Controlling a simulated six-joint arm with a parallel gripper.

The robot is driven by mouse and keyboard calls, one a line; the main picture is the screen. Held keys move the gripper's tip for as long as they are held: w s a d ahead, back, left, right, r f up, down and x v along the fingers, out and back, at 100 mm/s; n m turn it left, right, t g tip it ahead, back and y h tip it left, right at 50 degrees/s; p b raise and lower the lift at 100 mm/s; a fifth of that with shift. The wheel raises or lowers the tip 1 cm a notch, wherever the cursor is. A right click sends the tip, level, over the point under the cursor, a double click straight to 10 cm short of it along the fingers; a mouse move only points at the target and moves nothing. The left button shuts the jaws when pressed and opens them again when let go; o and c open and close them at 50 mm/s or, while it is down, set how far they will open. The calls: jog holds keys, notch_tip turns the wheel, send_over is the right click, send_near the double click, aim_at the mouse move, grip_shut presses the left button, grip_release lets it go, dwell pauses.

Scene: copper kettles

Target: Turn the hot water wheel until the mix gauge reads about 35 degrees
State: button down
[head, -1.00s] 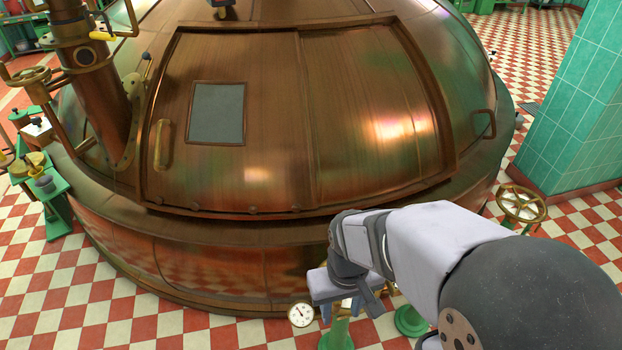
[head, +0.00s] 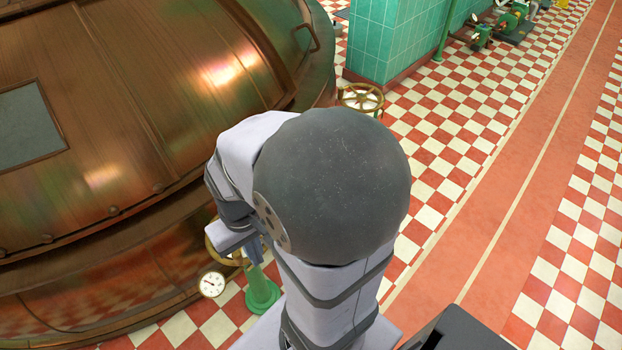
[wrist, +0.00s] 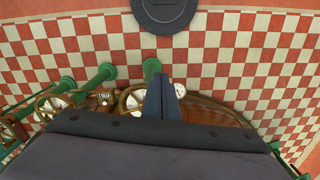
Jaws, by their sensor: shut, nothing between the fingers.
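A brass handwheel (head: 216,247) stands on a green post (head: 262,290), partly hidden by my gripper in the head view. A round white gauge (head: 212,284) with a dark needle sits just below it; its reading is too small to make out. In the wrist view a brass wheel (wrist: 126,101) shows just left of my gripper (wrist: 166,88), with white dial faces around it. My gripper's two fingers are together, with nothing between them. I cannot tell whether they touch the wheel. No label marking hot water is legible.
The large copper kettle (head: 120,150) fills the left of the head view. Another brass wheel (head: 360,97) stands farther back by a green tiled pillar (head: 395,40). In the wrist view more wheels (wrist: 52,106) and green posts stand at left.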

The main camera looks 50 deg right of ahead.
jog(key=s+d+f+m+g+y+b, duration=0.1)
jog(key=s+d+f+m+b, duration=0.25)
jog(key=d+f, duration=0.3)
jog(key=s+d+f+m+y+b, duration=0.1)
jog(key=s+d+f+m+b, duration=0.3)
jog(key=f, duration=0.3)
jog(key=w+d+f+m+t+b, duration=0.15)
jog(key=d+f+m+b, duration=0.3)
jog(key=d, duration=0.55)
jog(key=d+f+m+t+b, duration=0.3)
jog(key=d+f+m, duration=0.15)
jog(key=d, duration=0.55)
jog(key=w+d+r+n+t+h, duration=0.1)
jog(key=w+d+r+t, duration=0.4)
jog(key=w+d+r, duration=0.6)
jog(key=w+a+f+p, duration=0.1)
jog(key=w+a+f, duration=0.1)
jog(key=w+f, duration=0.6)
jog(key=shift+w+a+n, duration=0.4)
jog(key=shift+w+n, duration=0.05)
jog(key=shift+w, duration=1.1)
